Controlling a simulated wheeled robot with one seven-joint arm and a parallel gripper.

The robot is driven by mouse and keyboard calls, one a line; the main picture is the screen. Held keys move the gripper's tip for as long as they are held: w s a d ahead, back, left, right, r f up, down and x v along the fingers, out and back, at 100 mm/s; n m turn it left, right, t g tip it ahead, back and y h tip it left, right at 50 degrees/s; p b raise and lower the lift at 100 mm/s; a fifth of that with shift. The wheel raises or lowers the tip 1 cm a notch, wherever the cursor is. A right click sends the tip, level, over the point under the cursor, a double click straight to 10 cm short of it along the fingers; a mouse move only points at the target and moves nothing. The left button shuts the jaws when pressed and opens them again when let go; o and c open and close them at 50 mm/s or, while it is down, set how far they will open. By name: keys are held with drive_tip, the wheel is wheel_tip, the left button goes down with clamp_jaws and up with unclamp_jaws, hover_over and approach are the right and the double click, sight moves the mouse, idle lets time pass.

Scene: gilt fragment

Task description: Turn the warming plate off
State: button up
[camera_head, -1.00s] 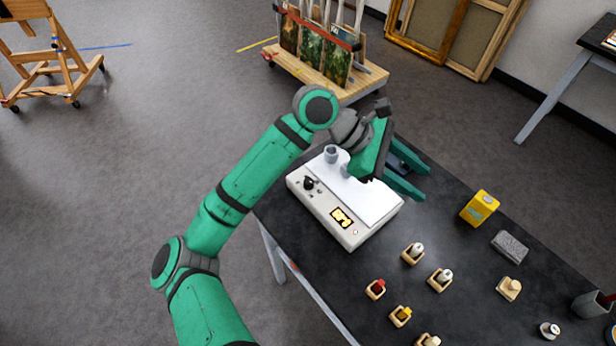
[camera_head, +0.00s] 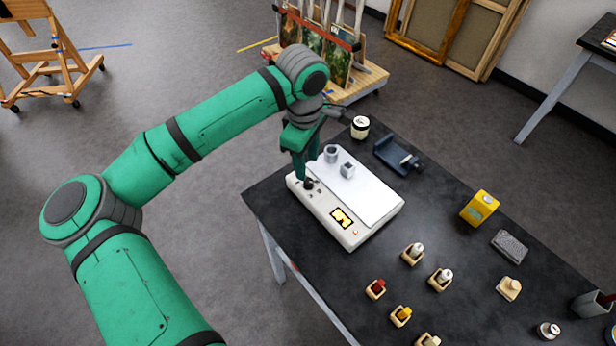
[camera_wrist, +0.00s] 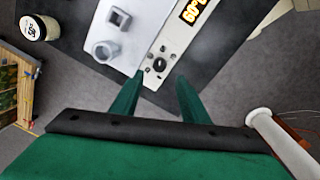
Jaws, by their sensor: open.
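The warming plate (camera_head: 375,203) is a white flat-topped unit on the black table, with a control panel along its front. Its display (camera_head: 342,218) glows yellow; in the wrist view the lit display (camera_wrist: 191,10) seems to read about 60. A black knob (camera_wrist: 159,64) sits on the panel among small buttons; in the head view it is mostly hidden by my gripper. My gripper (camera_head: 306,182) points down over the panel's left end. In the wrist view my open, empty fingers (camera_wrist: 158,97) lie either side of the knob's line, with the knob just beyond their tips.
A grey metal cup (camera_head: 331,153) and a small square grey block (camera_head: 347,170) stand on the plate. A lidded jar (camera_head: 360,127) and a dark blue-grey holder (camera_head: 398,157) are behind it. A yellow box (camera_head: 480,208) and several small bottles in wooden holders stand to the right.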

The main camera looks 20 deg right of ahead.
sight(308, 181)
drive_tip(key=f, duration=0.7)
drive_tip(key=shift+w+d+f, duration=0.15)
drive_tip(key=shift+d+f, duration=0.05)
drive_tip(key=shift+f, duration=0.1)
clamp_jaws()
